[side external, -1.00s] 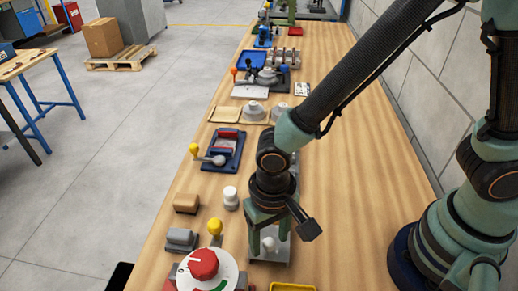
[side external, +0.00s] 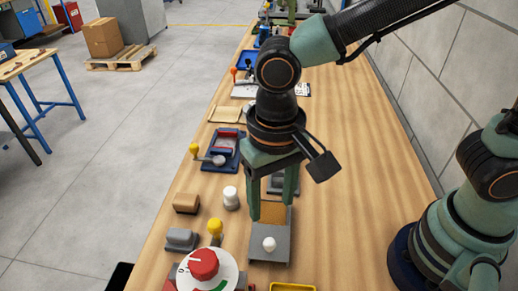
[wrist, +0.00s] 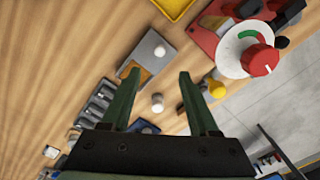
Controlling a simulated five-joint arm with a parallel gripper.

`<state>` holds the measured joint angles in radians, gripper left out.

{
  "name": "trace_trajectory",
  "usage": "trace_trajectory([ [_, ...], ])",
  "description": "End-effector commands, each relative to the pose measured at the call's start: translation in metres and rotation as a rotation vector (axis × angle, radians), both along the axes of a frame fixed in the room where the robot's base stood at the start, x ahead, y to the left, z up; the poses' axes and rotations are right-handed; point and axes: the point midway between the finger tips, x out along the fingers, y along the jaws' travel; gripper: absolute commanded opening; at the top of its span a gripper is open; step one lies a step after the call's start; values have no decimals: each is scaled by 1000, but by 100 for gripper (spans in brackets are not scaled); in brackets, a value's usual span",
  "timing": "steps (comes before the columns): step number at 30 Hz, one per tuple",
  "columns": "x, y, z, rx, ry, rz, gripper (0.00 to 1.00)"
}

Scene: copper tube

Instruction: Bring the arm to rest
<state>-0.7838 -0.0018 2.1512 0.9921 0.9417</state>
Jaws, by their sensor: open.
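My gripper (side external: 272,207) points down above the wooden bench, its two green fingers apart with nothing between them. It hangs over the far part of a grey plate (side external: 281,247) that has a white knob and an orange-brown patch. In the wrist view the gripper (wrist: 156,98) also shows open and empty, with the grey plate (wrist: 141,49) beyond the fingertips. No copper tube can be made out in either view.
A blue tray with a lever (side external: 222,150) is farther back. The bench's right side (side external: 365,190) is clear.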

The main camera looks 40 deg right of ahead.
Motion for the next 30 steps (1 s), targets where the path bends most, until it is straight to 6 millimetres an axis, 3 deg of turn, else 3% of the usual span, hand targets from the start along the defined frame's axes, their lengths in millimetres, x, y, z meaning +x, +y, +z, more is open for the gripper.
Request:
trace_trajectory([
  [12, 1, -1, 5, 3, -2, 0, 61],
  [16, 12, -16, 14, 27, -31, 3, 61],
  [20, 35, -58, 34, 70, -110, 22, 61],
  [24, 53, -120, 57, 87, -242, 57, 61],
  [30, 57, -194, 79, 31, -407, 111, 61],
])
